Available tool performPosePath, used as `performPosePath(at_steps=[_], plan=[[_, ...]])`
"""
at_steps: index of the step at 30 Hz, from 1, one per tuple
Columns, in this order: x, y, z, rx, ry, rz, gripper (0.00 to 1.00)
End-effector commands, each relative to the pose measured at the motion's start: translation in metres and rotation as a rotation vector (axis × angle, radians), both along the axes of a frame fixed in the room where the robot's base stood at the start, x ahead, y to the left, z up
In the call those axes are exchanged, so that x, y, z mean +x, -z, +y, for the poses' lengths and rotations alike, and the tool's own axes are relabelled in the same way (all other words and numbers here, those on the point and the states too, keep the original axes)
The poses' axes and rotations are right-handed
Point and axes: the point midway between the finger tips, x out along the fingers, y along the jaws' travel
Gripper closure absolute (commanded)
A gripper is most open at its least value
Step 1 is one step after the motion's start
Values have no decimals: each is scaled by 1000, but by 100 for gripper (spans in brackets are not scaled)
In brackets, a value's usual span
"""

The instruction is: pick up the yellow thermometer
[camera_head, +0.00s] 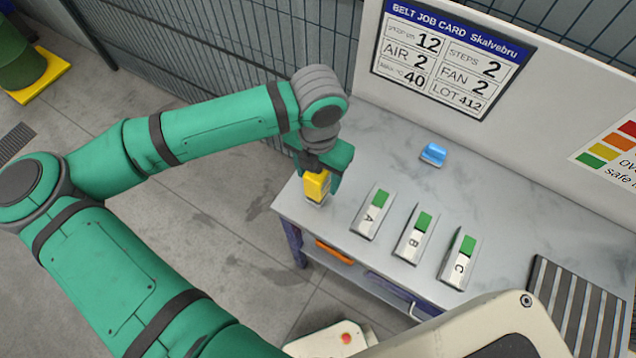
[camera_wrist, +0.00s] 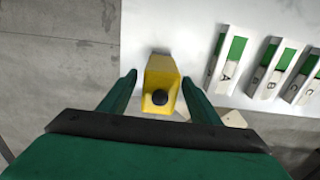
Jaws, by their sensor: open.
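The yellow thermometer (camera_head: 316,184) stands at the left corner of the grey table (camera_head: 330,215), partly hidden by my gripper in the head view. In the wrist view the yellow thermometer (camera_wrist: 161,82) shows a dark round part at its near end. My gripper (camera_wrist: 158,80) is open, with one green finger on each side of the thermometer and visible gaps between. In the head view my gripper (camera_head: 320,172) is at the thermometer from above.
White-and-green blocks marked A (camera_head: 371,212), B (camera_head: 415,235) and C (camera_head: 459,259) stand right of the thermometer. A blue object (camera_head: 433,154) lies farther back. A job card (camera_head: 450,57) is on the back panel. A ribbed dark mat (camera_head: 575,310) lies at right.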

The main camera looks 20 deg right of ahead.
Motion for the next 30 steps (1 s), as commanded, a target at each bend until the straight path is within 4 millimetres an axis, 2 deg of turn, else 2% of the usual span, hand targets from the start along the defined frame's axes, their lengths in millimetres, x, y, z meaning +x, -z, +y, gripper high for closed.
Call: performPosePath(at_steps=[6,12,14,23,30], plan=[[0,1,0,0,0,0,43],[0,1,0,0,1,0,87],[0,0,-1,-1,1,-1,91],[0,-2,-1,-1,3,-1,91],[0,-20,-2,0,5,-1,91]])
